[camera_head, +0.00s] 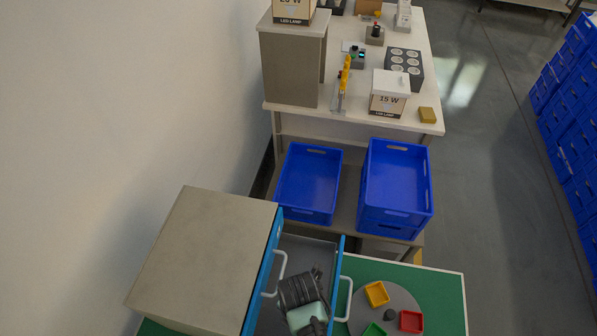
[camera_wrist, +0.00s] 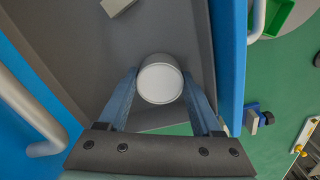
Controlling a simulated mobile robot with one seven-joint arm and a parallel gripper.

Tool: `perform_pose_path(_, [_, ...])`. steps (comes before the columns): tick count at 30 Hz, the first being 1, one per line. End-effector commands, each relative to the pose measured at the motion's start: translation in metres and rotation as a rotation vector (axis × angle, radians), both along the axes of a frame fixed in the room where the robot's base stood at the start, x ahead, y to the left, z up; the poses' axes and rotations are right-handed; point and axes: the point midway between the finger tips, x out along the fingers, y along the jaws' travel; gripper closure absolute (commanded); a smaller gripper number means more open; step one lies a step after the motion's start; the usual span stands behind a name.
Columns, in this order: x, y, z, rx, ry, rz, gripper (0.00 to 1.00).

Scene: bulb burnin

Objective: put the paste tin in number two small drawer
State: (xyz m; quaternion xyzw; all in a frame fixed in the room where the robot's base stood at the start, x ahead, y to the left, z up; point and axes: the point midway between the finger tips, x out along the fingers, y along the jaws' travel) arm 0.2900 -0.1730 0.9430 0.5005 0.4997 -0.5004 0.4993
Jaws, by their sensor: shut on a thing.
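The paste tin (camera_wrist: 160,82), round with a pale top and grey rim, is between the fingers of my gripper (camera_wrist: 160,76) in the wrist view. My gripper is shut on it, above the grey inside of an open drawer. In the head view the open drawer (camera_head: 308,247) sticks out to the right of the cabinet (camera_head: 207,258), with a blue front and white handle. My wrist is over the drawer there and hides the tin. No drawer number is legible. I cannot tell whether the tin touches the drawer floor.
A pale block (camera_wrist: 118,5) lies in the drawer. The green table (camera_head: 437,297) holds a grey disc with small yellow (camera_head: 377,294), red (camera_head: 411,321) and green trays. Blue crates (camera_head: 308,180) stand behind. A closed drawer handle (camera_wrist: 30,112) is close on the left.

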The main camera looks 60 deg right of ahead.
Motion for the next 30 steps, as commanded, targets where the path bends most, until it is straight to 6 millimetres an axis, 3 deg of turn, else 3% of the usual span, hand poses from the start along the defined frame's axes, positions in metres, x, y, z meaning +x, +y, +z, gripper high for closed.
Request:
perform_pose_path(14, [0.0003,-0.0001,-0.0098,-0.001,-0.001,0.001,1.00])
perform_pose_path(15, [0.0001,0.0000,-0.0088,-0.001,-0.001,0.000,0.27])
perform_pose_path(19, [-0.0001,0.0000,-0.0087,0.000,-0.001,0.000,0.04])
perform_pose_path(30, [-0.0001,-0.0001,-0.0032,-0.001,-0.001,0.000,0.04])
